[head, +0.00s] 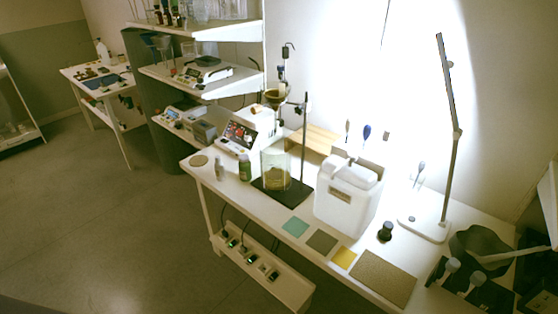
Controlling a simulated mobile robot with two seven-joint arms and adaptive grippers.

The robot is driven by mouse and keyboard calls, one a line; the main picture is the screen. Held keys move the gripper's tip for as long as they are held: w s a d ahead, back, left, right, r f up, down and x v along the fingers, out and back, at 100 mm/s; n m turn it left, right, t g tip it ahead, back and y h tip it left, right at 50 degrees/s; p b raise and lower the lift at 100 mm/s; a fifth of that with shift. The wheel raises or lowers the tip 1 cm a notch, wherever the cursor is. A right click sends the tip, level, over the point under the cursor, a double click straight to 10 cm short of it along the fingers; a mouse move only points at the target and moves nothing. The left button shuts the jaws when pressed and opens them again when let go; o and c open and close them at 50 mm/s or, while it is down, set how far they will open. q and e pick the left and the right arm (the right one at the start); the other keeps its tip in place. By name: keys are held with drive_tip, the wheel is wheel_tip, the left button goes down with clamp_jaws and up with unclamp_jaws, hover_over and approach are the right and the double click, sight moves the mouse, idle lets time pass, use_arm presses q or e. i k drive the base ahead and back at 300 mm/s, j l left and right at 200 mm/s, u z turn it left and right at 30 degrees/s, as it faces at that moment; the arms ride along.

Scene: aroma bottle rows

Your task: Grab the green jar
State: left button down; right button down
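A small green jar (245,167) stands upright on the white workbench (207,178), toward its left end. It is beside a white instrument and left of a large glass beaker (275,166). A smaller pale bottle (219,167) stands just left of it. A short dark jar with a black lid (386,231) stands further right on the bench; its colour is too dark to tell. I see neither of my grippers in the head view.
A white canister (347,196) and a desk lamp (428,224) stand on the bench. Coloured squares, including a teal one (295,227), lie along the front edge. Open floor (120,230) lies left of the bench.

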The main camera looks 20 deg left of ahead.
sight(245, 167)
drive_tip(key=u, duration=0.75)
drive_tip(key=i+j+z, duration=0.1)
drive_tip(key=z, duration=0.35)
drive_tip(key=j+z, duration=0.2)
drive_tip(key=z, duration=0.3)
drive_tip(key=i+j+z, duration=0.1)
drive_tip(key=j+z, duration=0.15)
drive_tip(key=z, duration=0.2)
drive_tip(key=j+z, duration=0.25)
drive_tip(key=j, duration=0.25)
drive_tip(key=j+z, duration=0.25)
drive_tip(key=j, duration=0.25)
drive_tip(key=j+z, duration=0.1)
drive_tip(key=j, duration=0.45)
drive_tip(key=k+j, duration=0.15)
drive_tip(key=j, duration=0.35)
drive_tip(key=j+z, duration=0.15)
drive_tip(key=j, duration=0.4)
drive_tip(key=k+j, duration=0.15)
drive_tip(key=j, duration=0.4)
drive_tip(key=z, duration=0.05)
